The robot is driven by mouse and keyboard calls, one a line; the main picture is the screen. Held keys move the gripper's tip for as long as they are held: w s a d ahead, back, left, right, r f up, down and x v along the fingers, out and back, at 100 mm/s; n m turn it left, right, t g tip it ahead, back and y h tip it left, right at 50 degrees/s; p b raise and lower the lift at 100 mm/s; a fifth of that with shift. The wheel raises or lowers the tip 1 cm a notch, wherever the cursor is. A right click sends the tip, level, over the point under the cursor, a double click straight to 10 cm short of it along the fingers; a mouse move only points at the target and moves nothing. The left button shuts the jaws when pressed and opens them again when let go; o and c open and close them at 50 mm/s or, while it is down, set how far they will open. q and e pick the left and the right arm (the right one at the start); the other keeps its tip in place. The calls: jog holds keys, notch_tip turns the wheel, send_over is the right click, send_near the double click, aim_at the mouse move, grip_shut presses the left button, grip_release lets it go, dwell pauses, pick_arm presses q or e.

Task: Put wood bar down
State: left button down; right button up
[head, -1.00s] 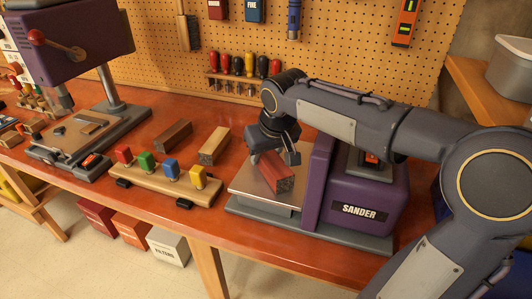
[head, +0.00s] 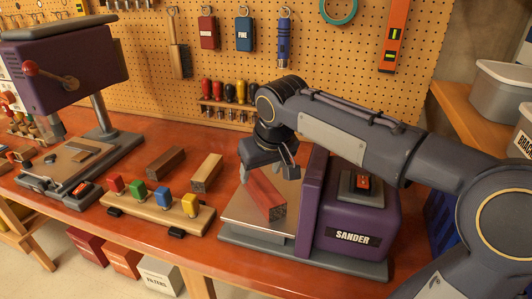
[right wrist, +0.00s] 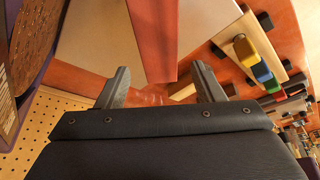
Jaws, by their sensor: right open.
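The reddish wood bar (head: 266,195) lies at an angle on the pale metal table of the sander (head: 243,218), left of the purple housing. My right gripper (head: 270,163) is open just behind and above the bar's far end. In the right wrist view, the red bar (right wrist: 155,40) ends between the spread fingers of the gripper (right wrist: 160,82), with gaps on both sides. My left gripper is not in view.
The purple sander (head: 350,220) stands right of the bar. A drill press (head: 65,65) is farther left.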

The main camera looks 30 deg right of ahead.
aim_at(267, 191)
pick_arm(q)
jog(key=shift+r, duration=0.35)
pick_arm(e)
jog(key=v, duration=0.7)
